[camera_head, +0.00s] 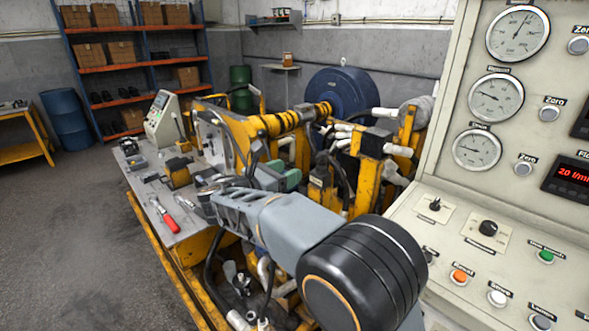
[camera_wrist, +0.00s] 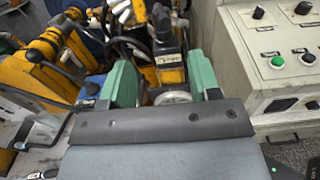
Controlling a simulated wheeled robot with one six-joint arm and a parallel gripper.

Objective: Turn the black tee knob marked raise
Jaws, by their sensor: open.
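No knob with a readable "raise" mark shows, so I cannot tell which one it is. Two black knobs sit on the sloping control panel, a smaller one (camera_head: 435,204) and a larger one (camera_head: 488,228), with labels too small to read. The panel's black knobs also show at the upper right of the wrist view (camera_wrist: 302,8). My gripper (camera_wrist: 163,82) shows in the wrist view, its two green fingers wide apart with nothing held. A grey round wheel (camera_wrist: 173,97) shows beyond the gap. The panel knobs are to the right of my gripper.
The yellow hydraulic rig (camera_head: 262,124) with dark hoses fills the middle. The control panel (camera_head: 450,170) stands close on the right, with gauges and coloured buttons. Floor at far left is clear.

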